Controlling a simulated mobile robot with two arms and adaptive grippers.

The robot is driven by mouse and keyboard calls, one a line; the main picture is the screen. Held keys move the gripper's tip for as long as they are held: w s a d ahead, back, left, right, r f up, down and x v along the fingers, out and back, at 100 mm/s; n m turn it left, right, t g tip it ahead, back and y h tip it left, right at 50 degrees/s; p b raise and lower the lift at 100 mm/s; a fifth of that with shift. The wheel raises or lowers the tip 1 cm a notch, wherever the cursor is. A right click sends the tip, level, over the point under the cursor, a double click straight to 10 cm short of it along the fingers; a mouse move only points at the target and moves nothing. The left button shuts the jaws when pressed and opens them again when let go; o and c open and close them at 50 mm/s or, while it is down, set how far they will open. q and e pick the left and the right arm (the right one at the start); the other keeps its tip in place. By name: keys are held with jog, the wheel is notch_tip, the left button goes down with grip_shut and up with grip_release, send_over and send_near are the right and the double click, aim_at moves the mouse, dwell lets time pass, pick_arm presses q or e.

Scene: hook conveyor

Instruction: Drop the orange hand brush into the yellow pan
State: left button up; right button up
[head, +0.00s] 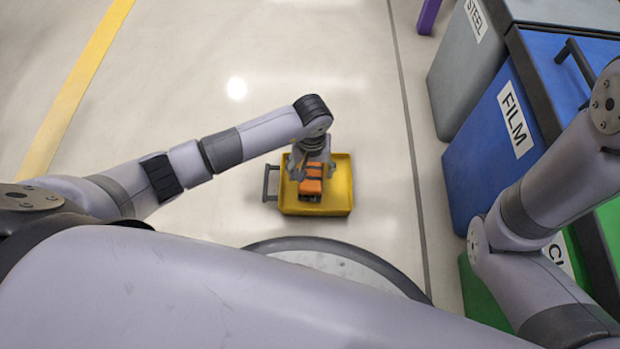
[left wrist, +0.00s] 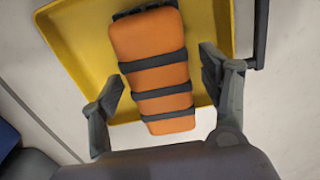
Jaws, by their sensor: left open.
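The yellow pan (head: 341,199) sits on the floor in front of me, with a dark handle (head: 268,183) on its left side. The orange hand brush (head: 311,184) has dark bands across it and shows over the pan. My left gripper (head: 313,172) is above the pan at the brush. In the left wrist view the brush (left wrist: 152,62) lies between the spread fingers of my left gripper (left wrist: 160,85), with gaps on both sides. The yellow pan (left wrist: 82,50) is behind it. I cannot tell whether the brush touches the pan floor. My right gripper is not in view.
A blue bin marked FILM (head: 490,165) and a grey bin marked STEEL (head: 462,75) stand at the right, with a green bin (head: 480,299) nearer. A yellow floor line (head: 75,85) runs at the left. The floor around the pan is clear.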

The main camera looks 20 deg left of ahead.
pick_arm(q)
notch_tip(320, 180, up, 12)
dwell(0.5)
